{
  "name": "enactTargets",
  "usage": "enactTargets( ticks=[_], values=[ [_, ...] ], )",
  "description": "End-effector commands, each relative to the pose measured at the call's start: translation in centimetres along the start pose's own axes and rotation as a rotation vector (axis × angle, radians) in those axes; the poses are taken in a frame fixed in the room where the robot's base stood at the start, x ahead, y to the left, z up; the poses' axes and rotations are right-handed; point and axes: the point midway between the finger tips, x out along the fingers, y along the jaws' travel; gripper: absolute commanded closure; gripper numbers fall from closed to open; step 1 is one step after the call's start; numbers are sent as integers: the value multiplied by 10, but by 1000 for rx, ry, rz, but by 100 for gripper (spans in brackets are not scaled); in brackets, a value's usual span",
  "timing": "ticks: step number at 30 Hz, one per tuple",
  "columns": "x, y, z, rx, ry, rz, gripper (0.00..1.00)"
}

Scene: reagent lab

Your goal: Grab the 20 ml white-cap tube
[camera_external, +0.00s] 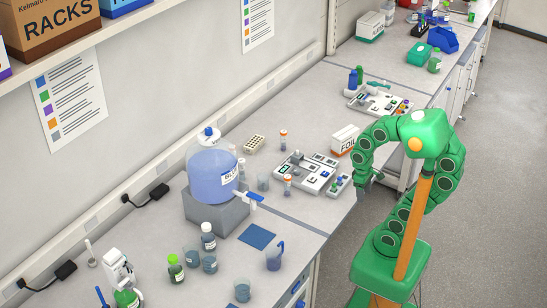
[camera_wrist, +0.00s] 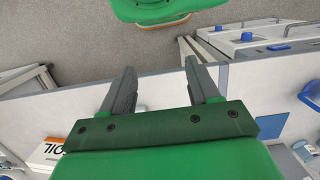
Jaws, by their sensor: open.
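I cannot tell for sure which item is the 20 ml white-cap tube. Two small upright containers with orange bands stand on the bench in the external view: one behind the grey device (camera_external: 283,141) and one at its front left (camera_external: 287,184). Their caps are too small to read. My gripper (camera_external: 374,179) is above the bench's front edge, right of both containers and apart from them. In the wrist view my gripper (camera_wrist: 160,72) is open, with nothing between its fingers. No tube is clear in that view.
A FOIL box (camera_external: 345,139) stands behind my gripper; it also shows in the wrist view (camera_wrist: 46,150). A grey device (camera_external: 310,172) with small parts lies to the left. A large blue carboy (camera_external: 212,175) stands farther left. A blue mat (camera_external: 257,236) lies on bare bench.

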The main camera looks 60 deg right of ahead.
Motion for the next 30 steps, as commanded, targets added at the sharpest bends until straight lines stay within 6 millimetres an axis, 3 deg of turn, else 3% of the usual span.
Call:
enactTargets(
  ticks=[6,10,21,30],
  values=[
    [0,2,-4,2,6,4,39],
    [-1,12,-28,12,49,33,39],
    [-15,63,-172,21,338,170,39],
    [-26,87,-285,-34,572,225,39]
  ],
)
